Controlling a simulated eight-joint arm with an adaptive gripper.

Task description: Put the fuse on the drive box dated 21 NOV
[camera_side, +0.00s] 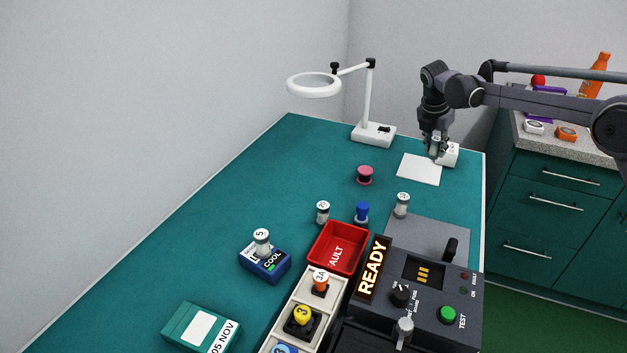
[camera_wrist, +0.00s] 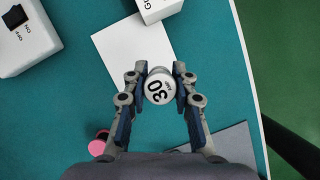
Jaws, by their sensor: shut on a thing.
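My gripper (camera_side: 436,150) is low over the far right of the bench, beside a small white box (camera_side: 452,154) and above a white sheet. In the wrist view my gripper (camera_wrist: 160,88) is shut on a round white-topped fuse (camera_wrist: 159,86) marked 30 AMP. A teal box (camera_side: 200,328) at the front left reads 05 NOV. A blue box (camera_side: 264,266) reads COOL and carries a fuse (camera_side: 262,240) marked 5. No date of 21 NOV is readable.
More fuses stand mid-bench (camera_side: 322,212), (camera_side: 402,204), near a blue part (camera_side: 362,212), a pink spool (camera_side: 365,175) and a red FAULT tray (camera_side: 338,248). A READY tester (camera_side: 430,290) fills the front right. A magnifier lamp (camera_side: 373,134) stands behind. The left bench is clear.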

